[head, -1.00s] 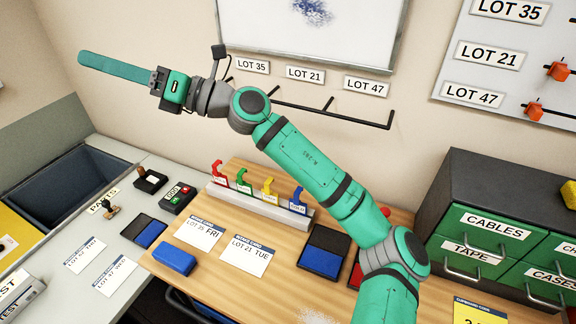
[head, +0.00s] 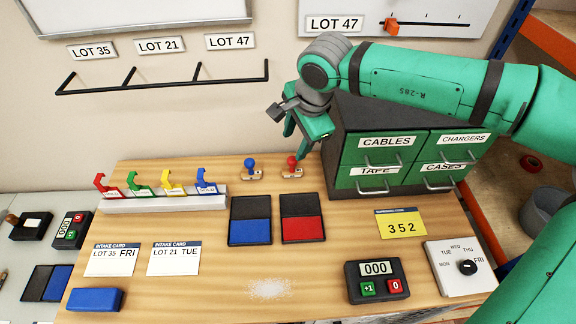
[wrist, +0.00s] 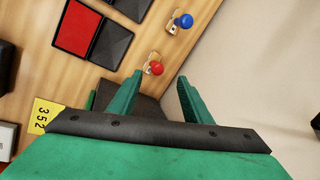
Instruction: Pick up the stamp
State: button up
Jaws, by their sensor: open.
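Two small stamps stand at the back of the wooden table. One has a red knob (head: 292,164) and one a blue knob (head: 250,166); both have pale bases. My gripper (head: 296,143) is open and empty, its fingers pointing down just above and behind the red-knobbed stamp. In the wrist view, the red-knobbed stamp (wrist: 155,68) lies just beyond the gap between my open fingers (wrist: 158,88). The blue-knobbed stamp (wrist: 182,22) is farther off. I see no contact.
A dark drawer cabinet with green drawers (head: 404,161) stands close right of my gripper. A blue ink pad (head: 250,232) and a red ink pad (head: 302,229) lie in front of the stamps. A rack of coloured clips (head: 160,203) is to the left.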

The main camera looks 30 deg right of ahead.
send_over(293, 159)
jog(key=s, duration=0.2)
notch_tip(293, 159, down, 4)
jog(key=shift+x, duration=3.3)
jog(key=c, duration=1.1)
